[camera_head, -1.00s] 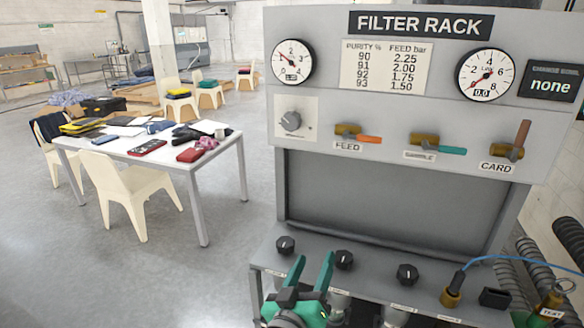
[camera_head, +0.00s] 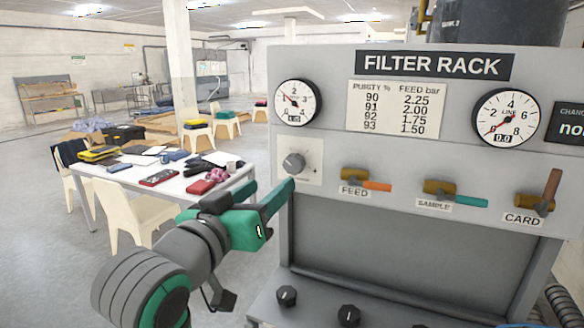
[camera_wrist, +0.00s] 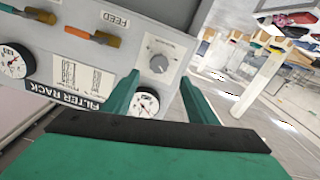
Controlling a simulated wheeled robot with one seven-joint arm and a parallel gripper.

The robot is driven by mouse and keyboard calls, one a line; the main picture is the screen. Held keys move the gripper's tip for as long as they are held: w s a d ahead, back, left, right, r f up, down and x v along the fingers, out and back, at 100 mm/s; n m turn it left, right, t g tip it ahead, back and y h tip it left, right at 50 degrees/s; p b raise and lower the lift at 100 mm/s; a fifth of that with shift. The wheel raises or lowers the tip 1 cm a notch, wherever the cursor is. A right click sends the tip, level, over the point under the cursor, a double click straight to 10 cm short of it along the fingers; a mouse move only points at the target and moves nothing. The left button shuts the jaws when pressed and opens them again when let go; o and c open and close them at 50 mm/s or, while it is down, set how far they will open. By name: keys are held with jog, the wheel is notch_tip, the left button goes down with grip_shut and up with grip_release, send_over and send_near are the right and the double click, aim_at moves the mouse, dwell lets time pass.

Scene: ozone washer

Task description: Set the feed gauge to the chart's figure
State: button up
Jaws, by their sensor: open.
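The left round gauge (camera_head: 297,103) sits above a grey knob (camera_head: 293,163) on a pale plate. Its small figure window is too small to read surely. The chart (camera_head: 397,110) pairs purity 90, 91, 92, 93 with feed bar 2.25, 2.00, 1.75, 1.50. My gripper (camera_head: 270,188) is open and empty, just below and left of the knob in the head view. In the wrist view, the knob (camera_wrist: 160,62) lies between and beyond my fingers (camera_wrist: 160,80), apart from them. The left gauge (camera_wrist: 145,103) shows partly behind a finger.
An orange-handled FEED valve (camera_head: 364,181), a teal SAMPLE valve (camera_head: 455,194) and a brown CARD valve (camera_head: 540,196) line the panel. The LINE gauge (camera_head: 506,117) reads 0.0. Black knobs (camera_head: 287,296) stand on the lower ledge. A cluttered white table (camera_head: 125,178) stands left.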

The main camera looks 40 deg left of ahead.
aim_at(292, 167)
jog(key=x, duration=1)
jog(key=shift+w+a+r, duration=0.1)
jog(key=shift+w+r, duration=0.05)
jog(key=shift+w, duration=0.15)
jog(key=c, duration=1.1)
jog(key=shift+o, duration=0.2)
